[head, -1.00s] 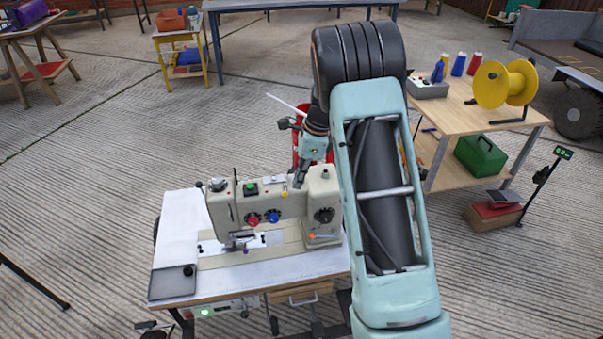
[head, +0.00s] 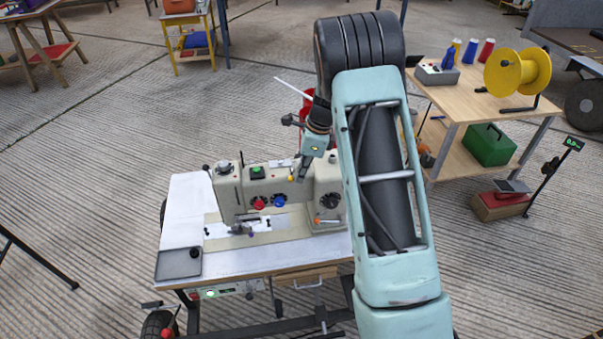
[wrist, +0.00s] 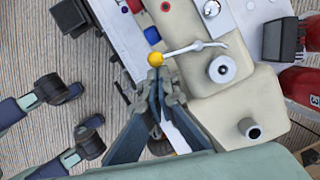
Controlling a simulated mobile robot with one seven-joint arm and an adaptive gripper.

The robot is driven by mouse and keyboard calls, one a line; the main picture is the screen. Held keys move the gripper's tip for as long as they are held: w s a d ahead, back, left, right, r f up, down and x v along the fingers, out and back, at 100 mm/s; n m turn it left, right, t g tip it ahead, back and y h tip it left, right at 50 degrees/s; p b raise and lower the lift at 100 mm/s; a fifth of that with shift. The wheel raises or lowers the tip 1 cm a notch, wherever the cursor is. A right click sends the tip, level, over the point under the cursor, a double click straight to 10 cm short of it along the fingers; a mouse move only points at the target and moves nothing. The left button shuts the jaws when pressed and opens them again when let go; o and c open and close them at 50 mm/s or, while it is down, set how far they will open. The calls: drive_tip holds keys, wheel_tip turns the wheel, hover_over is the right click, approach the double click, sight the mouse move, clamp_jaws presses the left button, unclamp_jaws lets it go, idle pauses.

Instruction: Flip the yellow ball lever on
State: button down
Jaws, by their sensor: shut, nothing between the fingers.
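The yellow ball lever is a thin silver rod with a yellow ball (wrist: 155,60) at its end, on top of a cream sewing machine (wrist: 225,110). In the head view the small yellow ball (head: 290,178) shows at the top edge of the machine (head: 328,178). My gripper (wrist: 157,76) is shut and empty. Its fingertips are right beside the ball in the wrist view, close to it; I cannot tell if they touch. In the head view my gripper (head: 301,178) points down just right of the ball, over the machine's top.
The machine stands on a white-topped table (head: 190,215) with a grey tray (head: 179,263). A wooden bench (head: 470,100) with a yellow spool (head: 517,72) and a green box (head: 489,145) stands at right. Red containers (wrist: 300,85) lie right in the wrist view.

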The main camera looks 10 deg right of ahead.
drive_tip(key=shift+a+m, duration=0.2)
drive_tip(key=shift+m, duration=0.1)
drive_tip(key=m+p, duration=0.1)
drive_tip(key=a+m+p, duration=0.1)
drive_tip(key=p, duration=0.1)
drive_tip(key=shift+s+a+r+m+t, duration=0.2)
drive_tip(key=shift+m+t, duration=0.1)
drive_tip(key=shift+t, duration=0.1)
drive_tip(key=shift+w+a+m+h+p, duration=0.1)
drive_tip(key=shift+a+m+h+p, duration=0.3)
drive_tip(key=shift+m+p, duration=0.5)
drive_tip(key=shift+a+f, duration=0.15)
drive_tip(key=shift+w, duration=0.1)
drive_tip(key=shift+w+d, duration=0.25)
drive_tip(key=shift+d, duration=0.55)
